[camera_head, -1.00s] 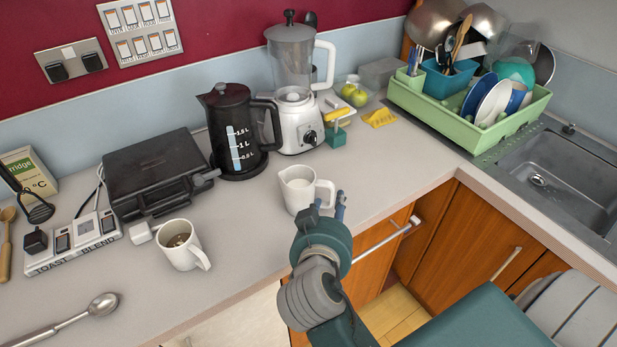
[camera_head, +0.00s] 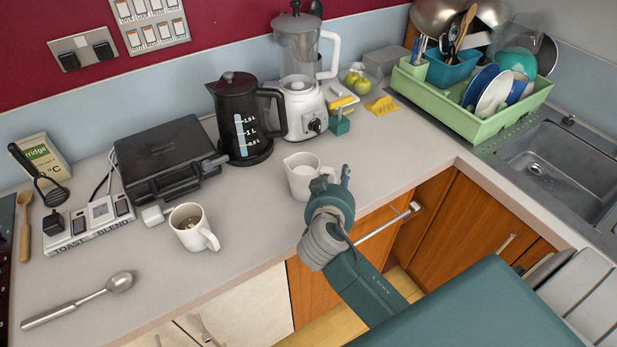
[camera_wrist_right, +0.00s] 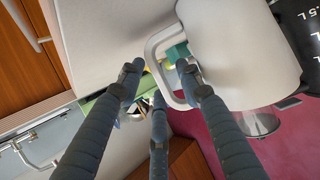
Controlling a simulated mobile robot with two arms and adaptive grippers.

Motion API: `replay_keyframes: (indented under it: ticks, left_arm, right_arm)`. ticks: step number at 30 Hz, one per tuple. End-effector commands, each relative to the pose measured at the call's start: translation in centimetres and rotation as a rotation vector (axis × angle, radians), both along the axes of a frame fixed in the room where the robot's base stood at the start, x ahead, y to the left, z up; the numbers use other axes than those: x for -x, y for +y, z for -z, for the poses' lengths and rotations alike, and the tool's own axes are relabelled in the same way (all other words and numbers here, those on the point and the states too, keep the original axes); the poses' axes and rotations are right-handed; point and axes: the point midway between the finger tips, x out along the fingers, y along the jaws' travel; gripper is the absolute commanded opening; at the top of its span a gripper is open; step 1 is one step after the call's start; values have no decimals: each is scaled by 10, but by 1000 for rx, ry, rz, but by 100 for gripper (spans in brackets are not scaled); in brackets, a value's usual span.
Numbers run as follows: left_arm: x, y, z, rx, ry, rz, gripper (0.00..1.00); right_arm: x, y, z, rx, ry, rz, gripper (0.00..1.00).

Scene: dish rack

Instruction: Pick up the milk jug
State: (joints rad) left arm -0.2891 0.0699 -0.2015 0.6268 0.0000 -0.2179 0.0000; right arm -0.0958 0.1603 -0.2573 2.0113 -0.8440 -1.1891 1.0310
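The white milk jug (camera_head: 301,181) stands on the counter, with milk visible inside in the head view. My right gripper (camera_head: 334,177) is at its right, handle side and hides the handle in that view. In the right wrist view the jug (camera_wrist_right: 245,50) fills the upper right, with its squarish handle (camera_wrist_right: 154,50) towards my fingers. The right gripper's fingers (camera_wrist_right: 160,78) are spread, with the handle between the outer tips in the picture. I cannot tell whether a finger touches it. My left gripper is in neither view.
Behind the jug are a black kettle (camera_head: 247,125) and a white blender (camera_head: 300,100). A white mug (camera_head: 190,230) stands to the left, near a metal spoon (camera_head: 85,298). A green dish rack (camera_head: 480,125) is at the right.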

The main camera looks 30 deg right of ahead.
Motion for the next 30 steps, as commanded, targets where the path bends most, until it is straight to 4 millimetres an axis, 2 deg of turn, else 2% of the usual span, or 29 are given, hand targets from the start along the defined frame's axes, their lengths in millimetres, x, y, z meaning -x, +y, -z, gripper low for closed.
replay_keyframes:
  ticks: [2, 6, 7, 14, 22, 26, 30]
  left_arm:
    - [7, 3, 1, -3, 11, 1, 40]
    - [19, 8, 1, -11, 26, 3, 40]
    - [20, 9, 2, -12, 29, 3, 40]
    - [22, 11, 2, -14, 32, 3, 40]
    - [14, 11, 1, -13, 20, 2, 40]
    - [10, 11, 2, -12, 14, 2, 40]
    - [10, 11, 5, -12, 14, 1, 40]
  right_arm:
    - [0, 0, 0, 0, 0, 0, 31]
    - [0, 0, 0, -1, 1, 0, 4]
    - [0, 0, 0, -1, 1, 0, 0]
    - [0, 0, -2, 0, -4, 0, 0]
    - [0, 1, -5, -1, -5, 1, 0]
    - [-1, 1, -16, -3, -8, 1, 0]
    - [-1, 1, -41, -4, -12, 0, 0]
